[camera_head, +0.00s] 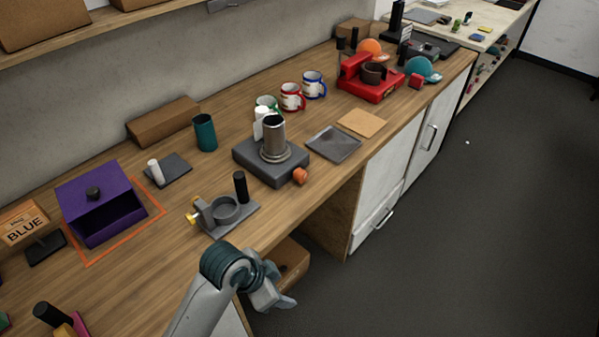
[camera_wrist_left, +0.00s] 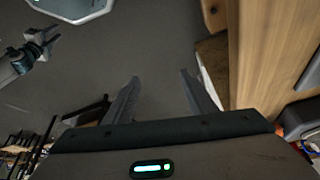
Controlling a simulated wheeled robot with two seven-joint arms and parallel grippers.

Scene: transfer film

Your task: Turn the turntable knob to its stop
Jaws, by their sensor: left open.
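The turntable (camera_head: 245,156) is a dark grey block near the bench's front edge, with a metal cylinder (camera_head: 274,137) standing upright on it. Its orange knob (camera_head: 300,175) sticks out at the front right corner. My left gripper (camera_head: 287,294) is below and in front of the knob, past the bench edge, apart from it. Its two fingers (camera_wrist_left: 159,76) are spread and empty in the left wrist view, over the floor. An arm end that looks like my right gripper (camera_wrist_left: 48,42) shows at the upper left there; its jaw state is unclear.
A grey holder with a black handle (camera_head: 240,187) stands left of the turntable. A grey tray (camera_head: 333,145) lies to its right, and mugs (camera_head: 292,97) stand behind. A cardboard box (camera_head: 288,258) is under the bench. The floor in front is clear.

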